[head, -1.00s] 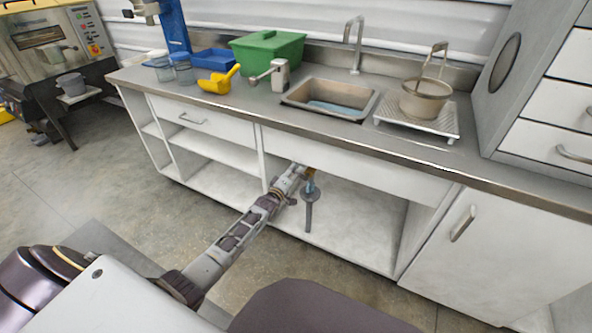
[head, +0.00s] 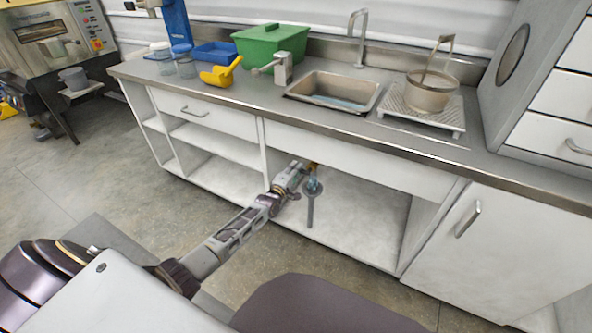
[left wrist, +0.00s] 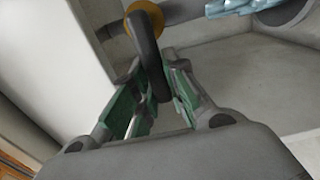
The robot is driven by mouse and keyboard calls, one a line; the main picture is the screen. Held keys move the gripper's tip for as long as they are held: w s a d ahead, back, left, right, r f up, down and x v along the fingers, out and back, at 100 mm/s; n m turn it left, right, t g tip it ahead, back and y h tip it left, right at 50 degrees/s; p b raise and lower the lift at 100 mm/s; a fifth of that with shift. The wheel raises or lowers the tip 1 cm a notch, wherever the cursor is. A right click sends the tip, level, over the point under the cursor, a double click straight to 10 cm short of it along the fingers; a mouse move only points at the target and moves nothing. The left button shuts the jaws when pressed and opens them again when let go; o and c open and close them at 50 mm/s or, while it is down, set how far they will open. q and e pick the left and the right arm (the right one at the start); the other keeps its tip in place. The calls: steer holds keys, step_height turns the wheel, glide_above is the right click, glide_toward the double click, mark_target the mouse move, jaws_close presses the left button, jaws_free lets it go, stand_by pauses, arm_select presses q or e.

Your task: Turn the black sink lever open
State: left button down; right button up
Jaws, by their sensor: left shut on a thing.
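The black sink lever (left wrist: 148,45) is a dark curved bar coming from an orange-yellow hub in the left wrist view. My left gripper (left wrist: 157,78), with green-lined fingers, has the lever between its fingers and is shut on it. In the head view my left gripper (head: 300,168) reaches under the counter beside the yellowish hub (head: 313,164) and the grey-blue drain pipe (head: 312,190). The lever itself is mostly hidden there by the gripper. The sink basin (head: 373,104) is in the counter above. My right gripper is not in view.
The counter front edge (head: 350,136) runs above my left arm. A cabinet divider (head: 264,150) stands left of the gripper, and the cabinet floor (head: 345,235) is bare.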

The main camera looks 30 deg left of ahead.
arm_select(q)
steer(key=c, duration=1.4)
jaws_free()
steer(key=shift+s, duration=0.2)
steer(key=shift+s+a, duration=0.15)
steer(key=shift+s, duration=2.75)
steer(key=shift+s+a, duration=0.1)
steer(key=shift+s, duration=2.8)
